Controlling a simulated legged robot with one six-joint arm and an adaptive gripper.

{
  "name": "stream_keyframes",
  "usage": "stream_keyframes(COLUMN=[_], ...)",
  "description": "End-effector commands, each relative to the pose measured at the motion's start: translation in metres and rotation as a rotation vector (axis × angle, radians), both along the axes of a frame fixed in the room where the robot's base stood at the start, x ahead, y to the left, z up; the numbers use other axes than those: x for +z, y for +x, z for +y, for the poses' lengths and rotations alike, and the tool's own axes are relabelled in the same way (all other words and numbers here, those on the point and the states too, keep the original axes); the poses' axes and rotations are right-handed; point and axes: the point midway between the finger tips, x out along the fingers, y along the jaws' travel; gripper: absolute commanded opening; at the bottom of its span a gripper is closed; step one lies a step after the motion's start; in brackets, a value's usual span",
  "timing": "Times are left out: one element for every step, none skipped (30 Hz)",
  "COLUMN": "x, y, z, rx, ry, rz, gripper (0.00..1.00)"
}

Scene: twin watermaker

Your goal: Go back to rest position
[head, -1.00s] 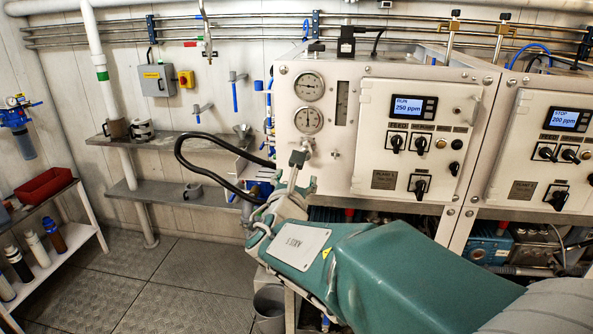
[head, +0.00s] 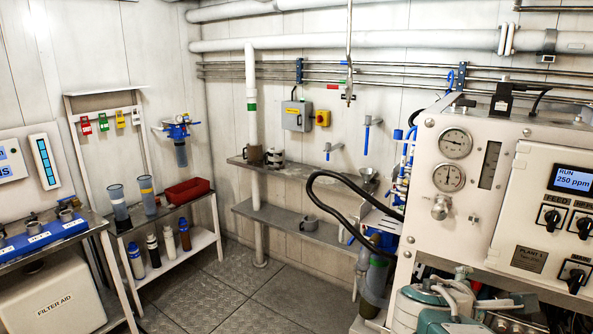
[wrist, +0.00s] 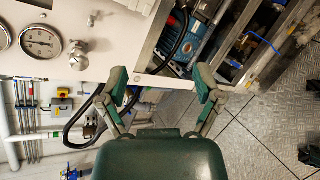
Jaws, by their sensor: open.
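My gripper (wrist: 161,84) is open in the wrist view, with its two green and grey fingers wide apart and nothing between them. In the head view, part of my green and grey arm (head: 440,305) shows at the bottom right edge, low in front of the watermaker panel (head: 480,220). The fingertips cannot be made out clearly there. In the wrist view the panel, with a gauge (wrist: 41,41), is tilted at the upper left beyond the fingers.
A low rack with bottles (head: 168,243) and a red tray (head: 187,190) stands left of centre. A bench with a blue holder (head: 40,238) is at far left. Wall shelves (head: 300,225) and a black hose (head: 335,178) are near the panel. The tiled floor (head: 220,285) between is clear.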

Motion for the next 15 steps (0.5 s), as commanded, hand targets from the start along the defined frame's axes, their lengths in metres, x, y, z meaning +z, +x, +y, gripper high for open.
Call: stream_keyframes(x=[-0.005,-0.01,-0.016,-0.02,-0.024,-0.03,-0.034,-0.038,-0.043,-0.047,-0.05,-0.055,-0.058,-0.061,-0.063], y=[-0.013,-0.02,-0.029,-0.036,-0.042,-0.051,-0.057,-0.063,-0.07,-0.075,-0.08,-0.087,-0.092,-0.096,-0.102], z=[0.001,0.003,0.006,0.008,0.011,0.016,0.02,0.024,0.031,0.036,0.042,0.05,0.057,0.063,0.073], rx=[-0.051,-0.082,-0.125,-0.157,-0.187,-0.229,-0.26,-0.291,-0.332,-0.364,-0.394,-0.435,-0.466,-0.497,-0.538], ry=[0.096,0.154,0.232,0.292,0.351,0.43,0.489,0.549,0.628,0.688,0.747,0.827,0.886,0.945,1.026], rz=[-0.036,-0.055,-0.08,-0.1,-0.117,-0.142,-0.158,-0.176,-0.198,-0.214,-0.229,-0.248,-0.261,-0.275,-0.291], gripper=[0.83,0.83,0.83,0.83,0.83,0.83,0.83,0.83,0.83,0.83,0.83,0.83,0.83,0.83,0.83])
